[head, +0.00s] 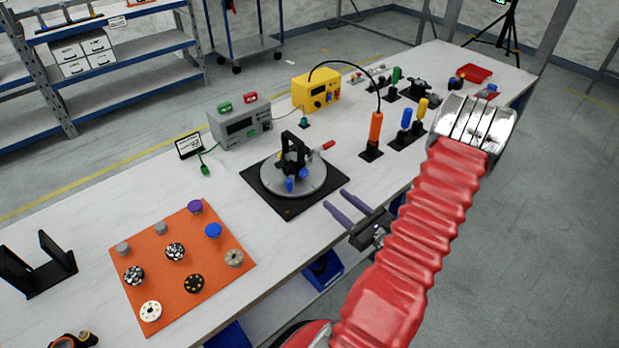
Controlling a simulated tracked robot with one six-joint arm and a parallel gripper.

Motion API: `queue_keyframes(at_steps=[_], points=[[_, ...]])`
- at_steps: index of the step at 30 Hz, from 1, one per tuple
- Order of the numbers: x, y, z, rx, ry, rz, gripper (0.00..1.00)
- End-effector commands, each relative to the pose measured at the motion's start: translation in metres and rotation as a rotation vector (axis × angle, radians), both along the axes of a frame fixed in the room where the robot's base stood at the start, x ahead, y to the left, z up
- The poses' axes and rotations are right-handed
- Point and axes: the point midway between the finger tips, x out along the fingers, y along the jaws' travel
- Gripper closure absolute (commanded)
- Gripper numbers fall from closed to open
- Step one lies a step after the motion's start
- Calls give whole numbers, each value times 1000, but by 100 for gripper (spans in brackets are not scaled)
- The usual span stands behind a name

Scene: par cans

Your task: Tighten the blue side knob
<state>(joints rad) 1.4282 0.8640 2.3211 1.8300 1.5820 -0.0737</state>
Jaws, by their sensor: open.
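A black yoke-shaped fixture (292,152) stands on a round grey plate (312,188) on a black square mat (259,183). Two small blue knobs show low on its near side, one at the left (289,185) and one at the right (303,173). A red handle (327,145) sticks out to its right. My gripper (336,199) has two purple fingers, apart and empty. They point toward the fixture from the lower right, over the table's front part, and do not appear to touch either knob. The knobs' far sides are hidden.
An orange mat (215,262) with several loose knobs, one blue (213,230), lies at the left front. A grey power supply (240,124) and a yellow box (316,93) stand behind. An orange-handled tool (375,130) stands upright at the right, its cable arching left.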

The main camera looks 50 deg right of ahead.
Motion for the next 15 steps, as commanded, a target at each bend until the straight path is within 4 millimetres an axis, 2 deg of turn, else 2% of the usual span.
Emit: queue_keyframes(at_steps=[8,15], points=[[13,-1,0,1,0,3,57],[40,-4,0,0,0,4,57]])
